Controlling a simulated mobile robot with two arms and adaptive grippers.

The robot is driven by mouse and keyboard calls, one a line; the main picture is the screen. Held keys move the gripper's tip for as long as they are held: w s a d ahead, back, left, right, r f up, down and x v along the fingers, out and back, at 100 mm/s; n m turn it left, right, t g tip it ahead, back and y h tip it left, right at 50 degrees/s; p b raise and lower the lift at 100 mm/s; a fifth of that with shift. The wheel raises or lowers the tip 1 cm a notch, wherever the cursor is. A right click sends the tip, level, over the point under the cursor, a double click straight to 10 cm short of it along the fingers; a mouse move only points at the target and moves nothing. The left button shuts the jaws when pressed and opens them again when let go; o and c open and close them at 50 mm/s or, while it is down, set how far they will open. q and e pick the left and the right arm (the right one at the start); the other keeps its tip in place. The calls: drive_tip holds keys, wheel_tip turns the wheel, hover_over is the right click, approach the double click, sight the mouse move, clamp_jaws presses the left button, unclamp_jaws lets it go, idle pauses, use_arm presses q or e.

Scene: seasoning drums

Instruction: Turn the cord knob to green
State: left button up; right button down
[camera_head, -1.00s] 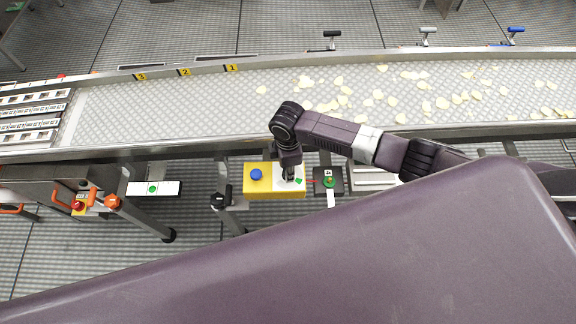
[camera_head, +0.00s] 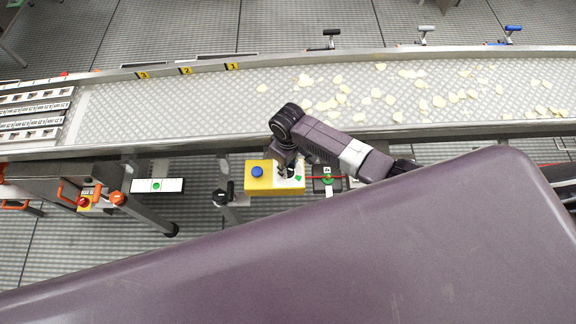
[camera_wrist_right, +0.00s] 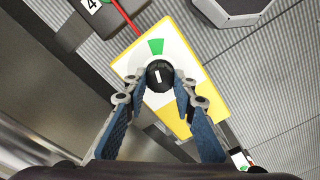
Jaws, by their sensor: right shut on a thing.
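The cord knob (camera_wrist_right: 159,74) is round and black with a short white mark, on a white plate on the yellow box (camera_wrist_right: 135,65). A green sector (camera_wrist_right: 156,46) is printed beside the knob. The white mark points roughly toward the green in the right wrist view. My right gripper (camera_wrist_right: 160,86) is shut on the knob, one blue-padded finger on each side. In the head view, the yellow box (camera_head: 259,183) sits below the conveyor edge, and my right gripper (camera_head: 287,172) hides most of the knob. My left gripper is not in view.
A red cord (camera_head: 315,177) runs right to a dark box marked 4. The conveyor (camera_head: 200,110) with several chips lies above. A black-handled post (camera_head: 222,196) stands left of the box.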

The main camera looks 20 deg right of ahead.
drive_tip(key=shift+m, duration=0.6)
drive_tip(key=c, duration=1.6)
unclamp_jaws()
drive_tip(key=shift+r, duration=0.1)
wheel_tip(320, 180, up, 12)
